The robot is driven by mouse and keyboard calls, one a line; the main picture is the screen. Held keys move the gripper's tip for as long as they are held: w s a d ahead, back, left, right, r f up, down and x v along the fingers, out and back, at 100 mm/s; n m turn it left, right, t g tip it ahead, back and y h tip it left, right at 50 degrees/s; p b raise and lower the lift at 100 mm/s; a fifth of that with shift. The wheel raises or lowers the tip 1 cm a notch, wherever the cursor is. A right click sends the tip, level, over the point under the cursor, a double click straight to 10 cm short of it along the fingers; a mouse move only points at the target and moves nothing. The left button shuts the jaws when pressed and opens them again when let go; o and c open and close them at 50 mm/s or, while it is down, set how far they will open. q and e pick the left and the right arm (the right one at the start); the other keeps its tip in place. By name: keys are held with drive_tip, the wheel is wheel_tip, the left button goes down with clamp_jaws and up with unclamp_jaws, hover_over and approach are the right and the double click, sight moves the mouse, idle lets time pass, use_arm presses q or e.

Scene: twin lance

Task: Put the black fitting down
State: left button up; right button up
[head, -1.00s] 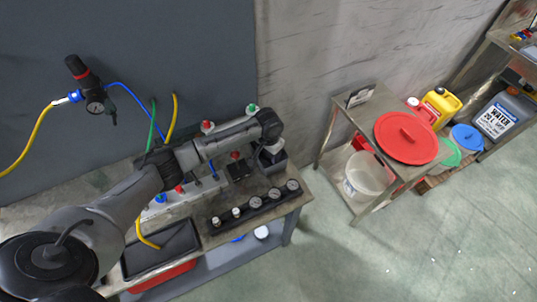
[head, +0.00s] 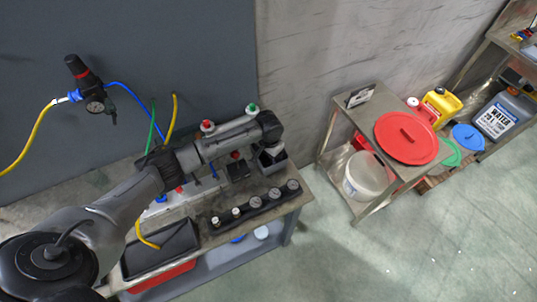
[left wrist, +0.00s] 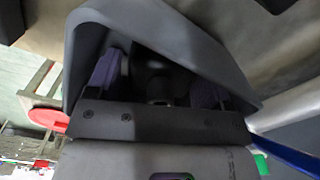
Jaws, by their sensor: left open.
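My left gripper (head: 273,152) is at the far right end of the workbench, pointing down into a small dark grey bin (head: 278,165). In the left wrist view, the bin's rim (left wrist: 205,35) surrounds the fingers. The left gripper (left wrist: 158,82) is open, with its two purple-padded fingers apart inside the bin. A dark shape with rounded parts shows dimly between the fingers. I cannot tell for sure whether it is the black fitting. The wrist housing hides much of the bin in the head view. My right gripper is not in view.
A black tray (head: 160,250) is at the near left. Red and green fittings stand behind the arm. A side table with a red lid (head: 406,138) stands to the right, across a floor gap.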

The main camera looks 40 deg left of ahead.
use_arm(q)
wheel_tip(320, 180, up, 10)
drive_tip(key=shift+p, duration=0.55)
drive_tip(key=shift+r, duration=0.95)
